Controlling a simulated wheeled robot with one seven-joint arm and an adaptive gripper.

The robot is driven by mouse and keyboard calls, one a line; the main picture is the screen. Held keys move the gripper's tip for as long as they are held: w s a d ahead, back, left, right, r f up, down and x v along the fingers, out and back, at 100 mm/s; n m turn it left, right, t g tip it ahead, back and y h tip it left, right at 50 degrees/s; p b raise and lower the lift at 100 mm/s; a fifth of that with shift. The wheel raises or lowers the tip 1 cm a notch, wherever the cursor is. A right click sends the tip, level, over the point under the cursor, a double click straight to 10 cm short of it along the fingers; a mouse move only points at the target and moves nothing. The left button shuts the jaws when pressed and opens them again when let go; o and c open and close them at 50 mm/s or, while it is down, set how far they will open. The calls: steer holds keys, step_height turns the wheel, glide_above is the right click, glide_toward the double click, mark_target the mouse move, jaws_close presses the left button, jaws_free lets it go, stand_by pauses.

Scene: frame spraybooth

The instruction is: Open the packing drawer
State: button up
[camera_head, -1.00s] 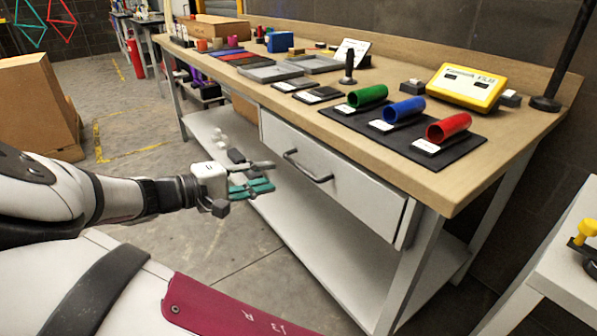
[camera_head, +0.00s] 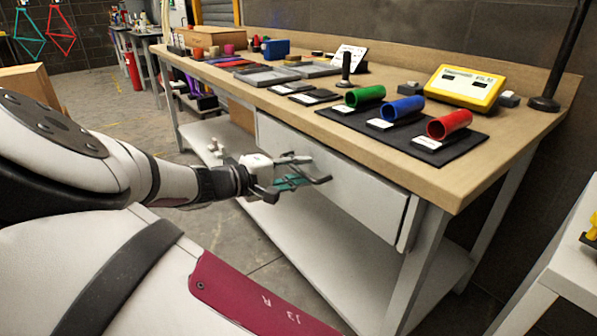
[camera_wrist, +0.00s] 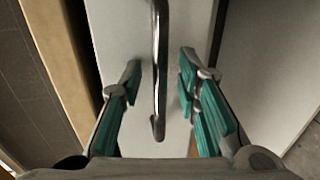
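The packing drawer (camera_head: 365,193) is a pale grey front under the wooden workbench top, and it looks shut or nearly so. Its metal bar handle (camera_wrist: 157,75) shows in the wrist view, running lengthwise between the fingers. My gripper (camera_head: 303,171) is at the drawer's left half in the head view and hides most of the handle there.
The workbench top (camera_head: 300,105) overhangs the drawer and shows close on the left in the wrist view. Green (camera_head: 365,95), blue (camera_head: 403,108) and red (camera_head: 449,124) tubes lie on a dark mat. A lower shelf (camera_head: 310,265) is mostly bare. A white table (camera_head: 565,270) stands at right.

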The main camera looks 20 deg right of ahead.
jaws_close()
steer(key=f+p+v, duration=0.1)
steer(key=p+v, duration=0.2)
steer(key=v, duration=0.5)
steer(key=f+p+v, duration=0.2)
steer(key=p+v, duration=0.1)
steer(key=v, duration=0.6)
steer(key=a+f+p+v, duration=0.1)
steer(key=f+p+v, duration=0.1)
steer(key=v, duration=0.7)
steer(key=shift+s+f+p, duration=0.25)
steer(key=shift+f+p, duration=0.05)
steer(key=shift+p, duration=0.45)
jaws_free()
steer(key=shift+a, duration=0.1)
